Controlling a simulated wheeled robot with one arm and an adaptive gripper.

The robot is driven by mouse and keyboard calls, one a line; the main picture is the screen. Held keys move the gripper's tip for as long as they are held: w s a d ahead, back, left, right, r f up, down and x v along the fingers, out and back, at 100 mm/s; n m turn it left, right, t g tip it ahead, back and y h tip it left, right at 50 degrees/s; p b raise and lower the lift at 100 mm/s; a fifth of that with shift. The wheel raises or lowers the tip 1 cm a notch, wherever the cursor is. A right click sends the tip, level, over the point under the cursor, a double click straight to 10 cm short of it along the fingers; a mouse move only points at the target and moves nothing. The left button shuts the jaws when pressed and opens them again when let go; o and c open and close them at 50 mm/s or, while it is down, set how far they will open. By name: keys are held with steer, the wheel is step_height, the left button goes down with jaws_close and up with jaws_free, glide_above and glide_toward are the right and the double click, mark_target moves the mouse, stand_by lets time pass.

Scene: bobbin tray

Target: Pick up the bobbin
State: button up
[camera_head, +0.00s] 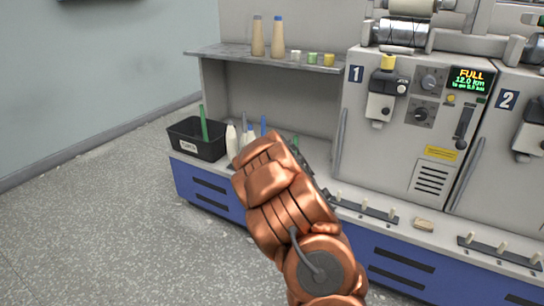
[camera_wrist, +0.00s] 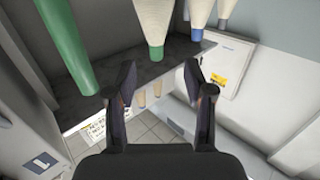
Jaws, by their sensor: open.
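Several pale cone-shaped bobbins stand on the bench in the head view, partly hidden behind my arm; one white bobbin (camera_head: 231,141) shows at its left. In the wrist view a cream bobbin with a green end (camera_wrist: 154,28) is just beyond my gripper (camera_wrist: 160,75), near a dark ledge (camera_wrist: 172,62). A thick green tube (camera_wrist: 65,43) is at the left. My gripper is open, with no bobbin between its fingers. In the head view my arm hides the fingers.
A black bin (camera_head: 196,140) with a green tube stands at the bench's left end. The machine front (camera_head: 400,150) bounds the right side. The floor at the left is clear.

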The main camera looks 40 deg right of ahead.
steer(key=shift+w+d+f, duration=0.1)
steer(key=shift+w+f, duration=0.05)
steer(key=shift+d+r+b+x, duration=0.15)
steer(key=shift+b+x, duration=0.7)
steer(key=shift+x, duration=1.05)
steer(key=shift+d+r+b+x, duration=0.1)
steer(key=shift+r+b+x, duration=0.15)
steer(key=shift+b+x, duration=1.15)
steer(key=shift+w+d+p, duration=0.2)
steer(key=shift+w+p, duration=0.15)
steer(key=shift+p, duration=0.2)
jaws_close()
